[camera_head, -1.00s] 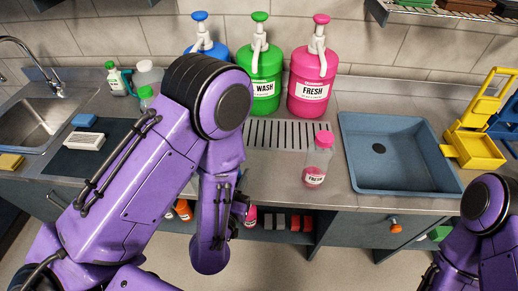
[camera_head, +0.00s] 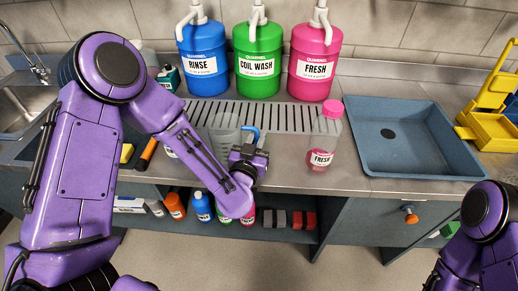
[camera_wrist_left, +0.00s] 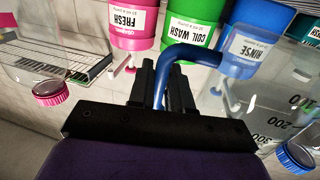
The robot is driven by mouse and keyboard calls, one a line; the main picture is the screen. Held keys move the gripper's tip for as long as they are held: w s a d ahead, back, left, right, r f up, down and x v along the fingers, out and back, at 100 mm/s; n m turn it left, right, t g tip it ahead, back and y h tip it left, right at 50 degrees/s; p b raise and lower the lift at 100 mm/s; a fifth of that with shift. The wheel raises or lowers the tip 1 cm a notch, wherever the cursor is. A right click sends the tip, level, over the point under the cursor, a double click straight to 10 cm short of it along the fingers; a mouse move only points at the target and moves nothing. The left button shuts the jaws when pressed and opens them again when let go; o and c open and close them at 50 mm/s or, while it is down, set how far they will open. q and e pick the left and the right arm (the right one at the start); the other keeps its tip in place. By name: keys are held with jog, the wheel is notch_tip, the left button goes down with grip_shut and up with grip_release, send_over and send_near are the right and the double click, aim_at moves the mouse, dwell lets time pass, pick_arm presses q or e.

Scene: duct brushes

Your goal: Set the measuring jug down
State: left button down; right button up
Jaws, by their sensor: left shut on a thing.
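The measuring jug (camera_head: 224,130) is clear, with dark scale marks and a blue handle (camera_head: 251,131). It looks upright at the drain grate, in front of the dispensers; I cannot tell whether its base touches the counter. My left gripper (camera_head: 248,152) is shut on the handle, at the jug's right side. In the left wrist view the gripper's dark fingers (camera_wrist_left: 165,88) clamp the blue handle (camera_wrist_left: 195,53), and the jug's scaled wall (camera_wrist_left: 285,108) shows at the right. My right arm shows at the lower right of the head view, but its gripper is out of frame.
Blue RINSE (camera_head: 203,60), green COIL WASH (camera_head: 258,62) and pink FRESH (camera_head: 315,65) dispensers stand behind the slotted grate (camera_head: 285,117). A pink-capped FRESH bottle (camera_head: 323,140) stands right of the gripper. A blue basin (camera_head: 385,165) lies further right.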

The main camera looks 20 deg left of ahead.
pick_arm(q)
jog(key=f, duration=0.2)
jog(key=w+f, duration=0.1)
jog(key=f, duration=0.1)
jog(key=shift+f, duration=0.15)
jog(key=shift+f, duration=0.1)
jog(key=shift+f, duration=0.1)
jog(key=c, duration=1.1)
grip_release()
jog(key=shift+o, duration=0.2)
